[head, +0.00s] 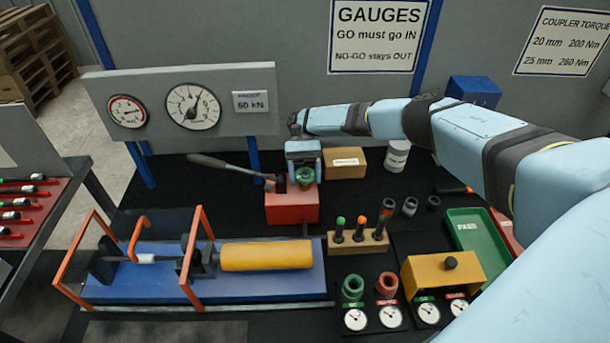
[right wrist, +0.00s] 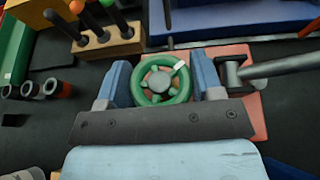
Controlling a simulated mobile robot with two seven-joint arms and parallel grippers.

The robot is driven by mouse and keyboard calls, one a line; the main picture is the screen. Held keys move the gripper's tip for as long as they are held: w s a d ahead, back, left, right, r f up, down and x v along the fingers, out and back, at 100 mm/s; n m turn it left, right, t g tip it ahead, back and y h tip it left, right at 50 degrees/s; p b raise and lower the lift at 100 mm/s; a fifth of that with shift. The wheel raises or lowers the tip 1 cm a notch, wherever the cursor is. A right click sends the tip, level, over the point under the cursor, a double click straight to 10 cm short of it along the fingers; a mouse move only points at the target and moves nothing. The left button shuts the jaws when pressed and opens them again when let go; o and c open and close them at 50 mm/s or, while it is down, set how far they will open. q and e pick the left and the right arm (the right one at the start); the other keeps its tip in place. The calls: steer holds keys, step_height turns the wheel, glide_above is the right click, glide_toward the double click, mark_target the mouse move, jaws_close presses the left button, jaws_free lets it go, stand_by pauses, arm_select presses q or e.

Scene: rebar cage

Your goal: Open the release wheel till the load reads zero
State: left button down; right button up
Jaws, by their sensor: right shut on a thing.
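The green release wheel (head: 304,176) sits on the red pump block (head: 290,207). In the right wrist view the wheel (right wrist: 142,88) has a white mark at its upper right. My right gripper (head: 303,165) comes down over the wheel. In the wrist view its two blue fingers (right wrist: 162,82) stand on either side of the wheel, shut on it. The large load gauge (head: 193,107) on the grey panel has its needle up and slightly right, off the low end; the exact reading is too small to tell. My left gripper is out of view.
The pump's lever (head: 228,166) sticks out to the left. The blue test bed (head: 130,289) with its yellow cylinder (head: 266,256) and orange guards lies in front. A wooden block (head: 358,242) with plugs, a cardboard box (head: 345,163) and a green tray (head: 468,228) stand to the right.

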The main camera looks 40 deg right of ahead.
mark_target(305, 175)
steer(key=o, duration=0.9)
steer(key=shift+s, duration=0.1)
step_height(305, 175, up, 20)
steer(key=shift+f+p, duration=0.1)
steer(key=shift+p, duration=0.45)
